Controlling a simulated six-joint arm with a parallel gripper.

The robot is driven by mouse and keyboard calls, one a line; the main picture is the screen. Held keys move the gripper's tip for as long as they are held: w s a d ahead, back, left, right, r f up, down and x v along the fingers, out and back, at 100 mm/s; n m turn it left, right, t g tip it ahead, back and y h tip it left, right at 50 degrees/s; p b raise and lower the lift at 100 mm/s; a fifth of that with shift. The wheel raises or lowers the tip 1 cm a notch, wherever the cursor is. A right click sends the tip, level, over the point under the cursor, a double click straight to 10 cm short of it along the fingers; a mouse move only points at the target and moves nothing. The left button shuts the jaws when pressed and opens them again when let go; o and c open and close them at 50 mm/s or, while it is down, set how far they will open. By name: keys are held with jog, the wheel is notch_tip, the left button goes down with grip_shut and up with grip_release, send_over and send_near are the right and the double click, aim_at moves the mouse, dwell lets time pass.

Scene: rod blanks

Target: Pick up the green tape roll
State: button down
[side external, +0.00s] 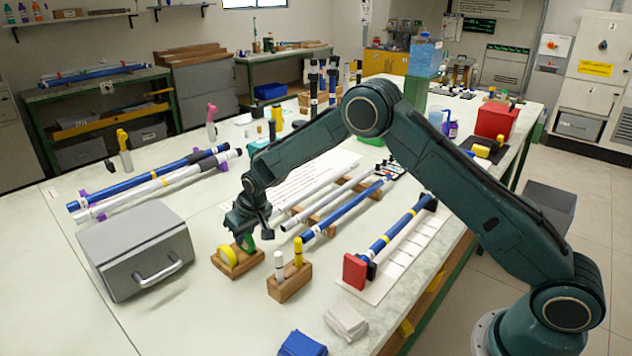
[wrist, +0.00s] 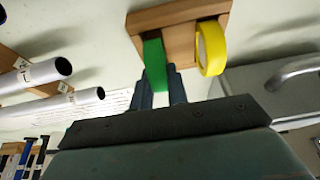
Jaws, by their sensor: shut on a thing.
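The green tape roll (wrist: 155,62) stands on edge at a wooden holder (wrist: 178,16) in the wrist view. My gripper (wrist: 163,72) is shut on the green roll, with its fingertips at the roll's lower part in that view. In the side view the green roll (side external: 249,243) shows just under my gripper (side external: 246,238), partly hidden by the fingers. The yellow tape roll (wrist: 211,48) stands on the same holder, beside the green roll and apart from it. I cannot tell whether the green roll still touches the holder.
A grey box with a handle (side external: 140,250) stands left of the holder. A wooden block with white and yellow markers (side external: 289,284) stands to the right, close by. White and blue rods (side external: 330,203) lie on supports behind. Bare tabletop (side external: 215,315) is in front.

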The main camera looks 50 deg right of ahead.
notch_tip(320, 180, up, 19)
dwell(0.5)
dwell(0.4)
